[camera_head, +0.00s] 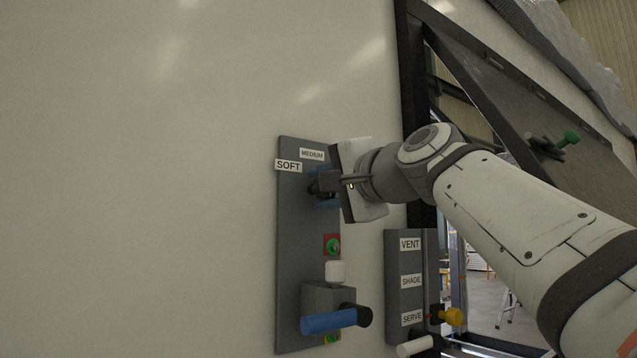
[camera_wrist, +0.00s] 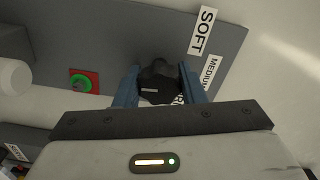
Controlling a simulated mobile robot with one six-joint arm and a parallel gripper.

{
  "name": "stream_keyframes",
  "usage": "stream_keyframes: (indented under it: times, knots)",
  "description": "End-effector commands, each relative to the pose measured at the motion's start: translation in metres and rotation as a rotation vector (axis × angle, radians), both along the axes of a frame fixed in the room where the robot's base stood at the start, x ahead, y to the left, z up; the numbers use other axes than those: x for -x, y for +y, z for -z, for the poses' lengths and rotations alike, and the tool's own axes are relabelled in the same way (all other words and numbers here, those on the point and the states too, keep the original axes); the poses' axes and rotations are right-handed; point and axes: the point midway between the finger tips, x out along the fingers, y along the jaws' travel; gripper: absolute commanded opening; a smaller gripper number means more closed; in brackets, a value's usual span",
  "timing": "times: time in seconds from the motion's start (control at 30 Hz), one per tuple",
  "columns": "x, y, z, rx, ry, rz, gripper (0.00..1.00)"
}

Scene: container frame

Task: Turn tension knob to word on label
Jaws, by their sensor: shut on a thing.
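The black tension knob (camera_wrist: 158,78) sits on a grey panel (camera_head: 291,230) on the wall. My gripper (camera_wrist: 159,88) has its blue fingers on either side of the knob and is shut on it. A small white mark shows on the knob's face in the wrist view. The labels SOFT (camera_head: 288,166) and MEDIUM (camera_head: 312,154) are beside the knob; they also show in the wrist view as SOFT (camera_wrist: 203,30) and MEDIUM (camera_wrist: 211,72). A third label is mostly hidden behind a finger, with only a few letters showing. In the head view my gripper mostly covers the knob.
A second panel (camera_head: 393,322) with VENT, SHADE and SERVE labels stands to the right. The wall at left is bare.

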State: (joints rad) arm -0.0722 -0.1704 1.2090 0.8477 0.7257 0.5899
Motion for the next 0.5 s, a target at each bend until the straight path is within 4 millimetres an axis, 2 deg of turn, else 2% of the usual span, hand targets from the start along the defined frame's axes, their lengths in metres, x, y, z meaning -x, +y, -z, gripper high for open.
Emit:
stream_keyframes:
  times: [0.5]
  knots:
    - [-0.0005, 0.0, 0.0025, -0.067, 0.051, -0.001, 0.14]
